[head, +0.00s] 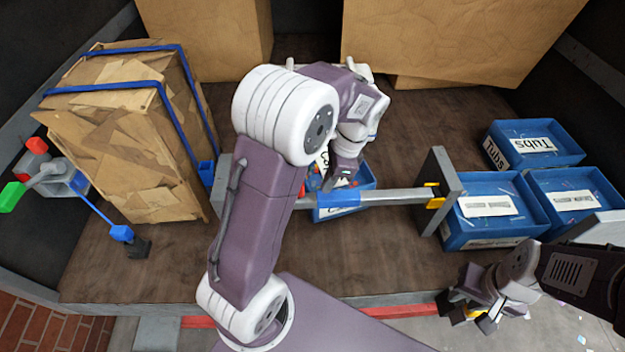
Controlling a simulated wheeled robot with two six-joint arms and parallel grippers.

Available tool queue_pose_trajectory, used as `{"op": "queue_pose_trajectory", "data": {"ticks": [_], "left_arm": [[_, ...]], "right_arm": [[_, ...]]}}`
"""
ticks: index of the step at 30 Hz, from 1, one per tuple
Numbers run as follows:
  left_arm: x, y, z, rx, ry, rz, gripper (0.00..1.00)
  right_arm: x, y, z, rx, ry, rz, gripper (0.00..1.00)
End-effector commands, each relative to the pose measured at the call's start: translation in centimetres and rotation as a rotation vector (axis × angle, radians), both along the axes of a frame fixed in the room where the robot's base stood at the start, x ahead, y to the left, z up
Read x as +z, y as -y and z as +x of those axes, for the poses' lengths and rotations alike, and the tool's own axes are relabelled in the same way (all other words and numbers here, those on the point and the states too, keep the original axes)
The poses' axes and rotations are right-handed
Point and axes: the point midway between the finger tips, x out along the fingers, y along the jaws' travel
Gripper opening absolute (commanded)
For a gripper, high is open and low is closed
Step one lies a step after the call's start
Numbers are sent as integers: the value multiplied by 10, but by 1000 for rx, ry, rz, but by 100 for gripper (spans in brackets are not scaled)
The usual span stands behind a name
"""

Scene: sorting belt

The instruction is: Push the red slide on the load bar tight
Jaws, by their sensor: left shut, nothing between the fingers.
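A small red part (302,191), which looks like the red slide, shows at the bar's left, largely hidden by my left arm. My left gripper (343,180) is shut and empty, just above and behind the blue sleeve; I cannot tell whether it touches the bar. My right gripper (468,306) hangs at the lower right, away from the bar; its jaw state is unclear.
Grey end plates (446,185) stand at the bar's ends, with yellow parts (434,196) near the right one. Blue bins (535,143) stand at right; another is behind the bar. A strapped carton (128,150) stands at left, beside a device with a green handle (12,196).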

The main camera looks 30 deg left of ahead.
Motion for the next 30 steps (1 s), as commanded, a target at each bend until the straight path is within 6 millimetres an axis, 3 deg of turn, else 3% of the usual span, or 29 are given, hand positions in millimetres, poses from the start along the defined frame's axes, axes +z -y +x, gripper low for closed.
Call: {"op": "queue_pose_trajectory", "data": {"ticks": [1,7,20,30], "left_arm": [[6,-9,-5,4,-1,0,0],[4,-29,-18,2,0,0,0],[2,-35,-21,1,1,-1,0],[2,-79,-48,4,1,1,0]], "right_arm": [[9,0,0,0,0,0,29],[18,0,0,0,0,0,29],[18,0,0,0,0,0,29],[24,0,0,0,0,0,29]]}}
